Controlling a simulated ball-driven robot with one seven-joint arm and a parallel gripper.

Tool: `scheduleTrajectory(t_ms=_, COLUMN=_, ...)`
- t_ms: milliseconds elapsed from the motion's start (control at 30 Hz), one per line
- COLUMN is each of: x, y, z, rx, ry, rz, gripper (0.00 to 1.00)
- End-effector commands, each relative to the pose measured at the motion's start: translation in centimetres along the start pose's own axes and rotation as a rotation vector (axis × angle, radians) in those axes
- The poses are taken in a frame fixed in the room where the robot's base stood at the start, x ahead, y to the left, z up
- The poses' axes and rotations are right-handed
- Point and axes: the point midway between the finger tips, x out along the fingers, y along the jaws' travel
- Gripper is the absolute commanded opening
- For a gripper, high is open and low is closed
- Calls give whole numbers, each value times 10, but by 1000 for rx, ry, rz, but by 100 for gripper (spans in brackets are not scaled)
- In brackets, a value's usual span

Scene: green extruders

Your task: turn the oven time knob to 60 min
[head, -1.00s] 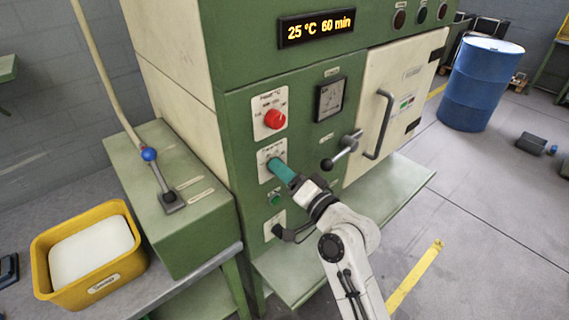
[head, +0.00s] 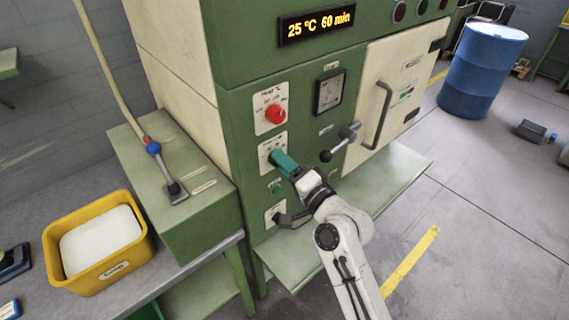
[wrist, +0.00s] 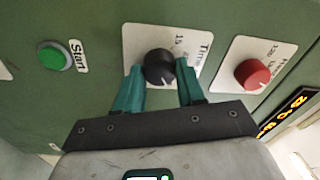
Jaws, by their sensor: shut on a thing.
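The black time knob (wrist: 159,67) sits on a white "Time" plate (wrist: 131,44) on the green oven front. My gripper (wrist: 161,72) has its two teal fingers on either side of the knob and is shut on it. In the head view my gripper (head: 276,158) reaches the time plate (head: 266,146) below the red heat knob (head: 275,114), and its fingers hide the time knob. The oven display (head: 316,23) reads 25 °C 60 min.
A green start button (wrist: 53,56) is beside the time plate. The door lever (head: 340,143) and door handle (head: 378,120) stick out to the right of my gripper. A yellow bin (head: 140,256) and a blue-knobbed lever (head: 153,148) are at the left.

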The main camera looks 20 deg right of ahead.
Motion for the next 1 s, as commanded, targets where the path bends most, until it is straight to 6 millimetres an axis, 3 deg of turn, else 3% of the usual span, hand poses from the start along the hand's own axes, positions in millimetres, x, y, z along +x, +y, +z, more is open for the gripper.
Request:
scheduleTrajectory(t_ms=67, x=0, y=1, z=0, rx=2, ry=0, rz=2, gripper=8)
scheduleTrajectory(t_ms=100, x=0, y=1, z=0, rx=2, ry=0, rz=2, gripper=40)
scheduleTrajectory(t_ms=367, x=0, y=1, z=0, rx=0, ry=0, rz=1, gripper=64)
scheduleTrajectory(t_ms=700, x=-6, y=2, z=0, rx=0, ry=1, rz=1, gripper=64)
scheduleTrajectory(t_ms=1000, x=-59, y=4, z=1, rx=-1, ry=1, rz=3, gripper=64)
